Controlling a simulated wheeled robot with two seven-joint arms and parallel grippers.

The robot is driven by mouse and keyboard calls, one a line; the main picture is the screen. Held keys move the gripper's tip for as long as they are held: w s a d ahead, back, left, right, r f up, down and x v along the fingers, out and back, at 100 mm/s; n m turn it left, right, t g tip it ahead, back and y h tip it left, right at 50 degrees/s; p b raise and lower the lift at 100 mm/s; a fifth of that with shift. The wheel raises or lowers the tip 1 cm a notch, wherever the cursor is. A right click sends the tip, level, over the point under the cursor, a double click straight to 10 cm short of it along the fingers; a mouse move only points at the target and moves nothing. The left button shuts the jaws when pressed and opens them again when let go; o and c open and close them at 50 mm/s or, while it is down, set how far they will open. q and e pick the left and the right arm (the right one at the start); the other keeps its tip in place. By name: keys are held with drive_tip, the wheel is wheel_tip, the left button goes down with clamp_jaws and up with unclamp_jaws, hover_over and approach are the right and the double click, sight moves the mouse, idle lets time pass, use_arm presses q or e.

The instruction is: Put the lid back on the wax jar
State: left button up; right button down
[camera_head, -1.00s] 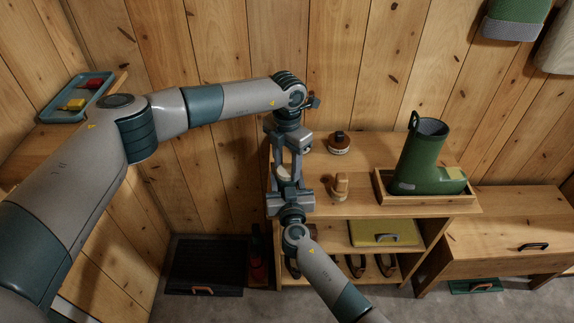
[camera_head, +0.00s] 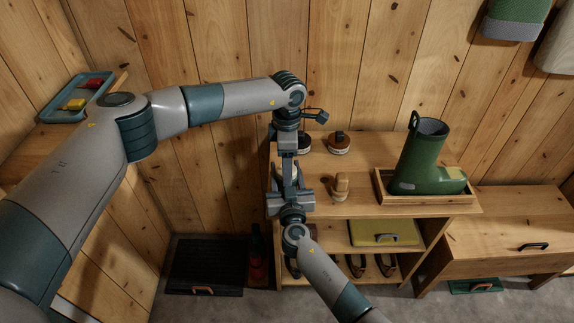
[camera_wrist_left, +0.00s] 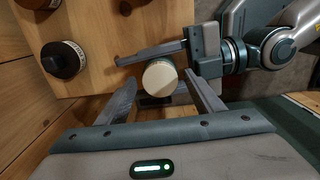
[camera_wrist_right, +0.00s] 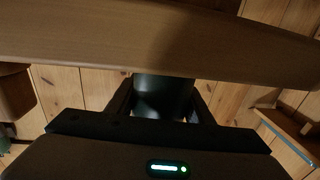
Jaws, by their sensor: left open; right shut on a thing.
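A round, cream-topped jar (camera_wrist_left: 160,78) is between the fingers of my right gripper, which comes in from the right in the left wrist view (camera_wrist_left: 152,70). Its dark side shows in the right wrist view (camera_wrist_right: 163,95). I cannot tell whether the cream disc is bare wax or a lid. My right gripper (camera_head: 290,190) is shut on this jar at the shelf's left end. My left gripper (camera_head: 289,180) points down just above it, open, its fingers (camera_wrist_left: 163,100) spread to either side of the jar top in its wrist view. No separate loose lid can be made out.
Two dark-topped, labelled jars (camera_head: 338,143) (camera_head: 304,143) stand on the shelf top (camera_head: 365,150) behind. A wooden brush-like item (camera_head: 340,187) stands near its front. A green boot (camera_head: 422,158) stands in a wooden tray (camera_head: 430,198) at right. The wooden wall is close behind.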

use_arm(q)
drive_tip(key=shift+r, duration=2.25)
drive_tip(key=shift+c, duration=0.2)
drive_tip(key=n, duration=0.2)
drive_tip(key=r+n, duration=0.1)
drive_tip(key=shift+r+n, duration=0.25)
drive_tip(key=shift+n, duration=0.15)
wheel_tip(320, 180, up, 2)
drive_tip(key=n, duration=0.5)
drive_tip(key=shift+f, duration=0.1)
drive_tip(key=shift+f, duration=3.95)
drive_tip(key=shift+c, duration=0.4)
